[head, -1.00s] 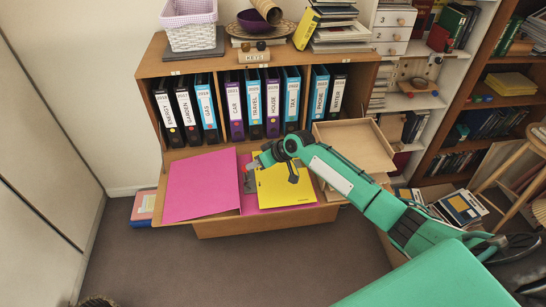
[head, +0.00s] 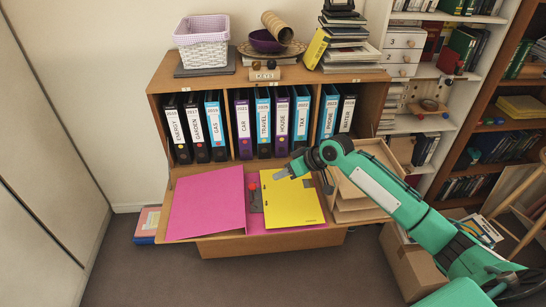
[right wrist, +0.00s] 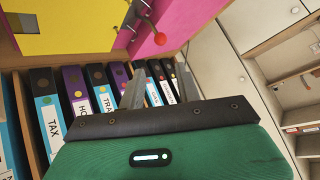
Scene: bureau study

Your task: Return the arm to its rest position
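My right gripper (head: 285,173) is over the upper edge of a yellow folder (head: 295,205) in the head view. In the right wrist view, the two grey fingers of the right gripper (right wrist: 158,75) stand apart with nothing between them. The yellow folder lies on the open flap of the bureau, partly over pink sheets (head: 208,202). It also shows in the right wrist view (right wrist: 65,25). My right arm reaches in from the lower right, bent at the wrist. My left gripper is in neither view.
Labelled binders (head: 242,125) stand in the bureau behind the flap. A cardboard box (head: 408,265) stands on the floor.

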